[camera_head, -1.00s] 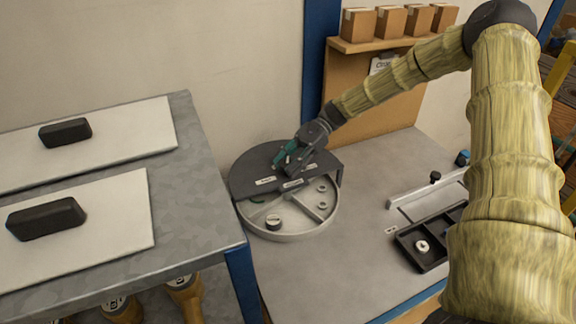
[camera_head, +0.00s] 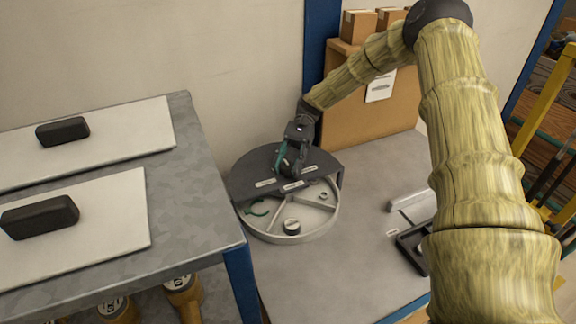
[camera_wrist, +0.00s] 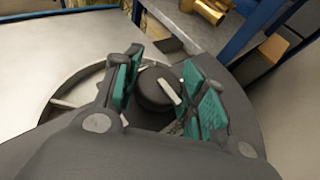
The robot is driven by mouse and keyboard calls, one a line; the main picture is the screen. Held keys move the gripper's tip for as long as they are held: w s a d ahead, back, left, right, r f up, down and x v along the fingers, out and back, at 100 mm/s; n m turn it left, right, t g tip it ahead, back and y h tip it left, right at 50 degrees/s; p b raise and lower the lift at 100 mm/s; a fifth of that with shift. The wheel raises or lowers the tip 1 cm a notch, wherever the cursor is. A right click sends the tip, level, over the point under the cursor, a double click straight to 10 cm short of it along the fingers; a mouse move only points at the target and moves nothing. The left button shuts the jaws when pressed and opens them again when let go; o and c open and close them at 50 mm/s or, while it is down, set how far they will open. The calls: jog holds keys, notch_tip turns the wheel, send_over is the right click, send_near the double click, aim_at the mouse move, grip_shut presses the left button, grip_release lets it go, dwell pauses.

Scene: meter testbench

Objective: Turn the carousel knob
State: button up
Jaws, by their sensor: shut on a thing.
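The carousel is a round grey tray (camera_head: 300,239) with divided compartments, its back half under a dark cover (camera_head: 252,178). The carousel knob (camera_wrist: 158,90) is a dark round knob with a pale marker bar, seen in the wrist view between the fingers. My gripper (camera_head: 291,163) comes down on it from above, at the cover. In the wrist view my gripper (camera_wrist: 165,92) has its green-padded fingers on either side of the knob, shut on it. In the head view the fingers mostly hide the knob.
A grey table (camera_head: 195,215) with two pale boards and black blocks stands at the left. A black tray (camera_head: 410,246) and a pale fixture (camera_head: 408,200) lie to the right, partly behind my arm. A box shelf (camera_head: 350,45) stands behind.

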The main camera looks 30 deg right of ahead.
aim_at(288, 165)
jog(key=o, duration=1)
jog(key=shift+r, duration=0.15)
notch_tip(288, 165, up, 10)
jog(key=shift+f, duration=0.15)
jog(key=shift+d, duration=0.1)
dwell(0.3)
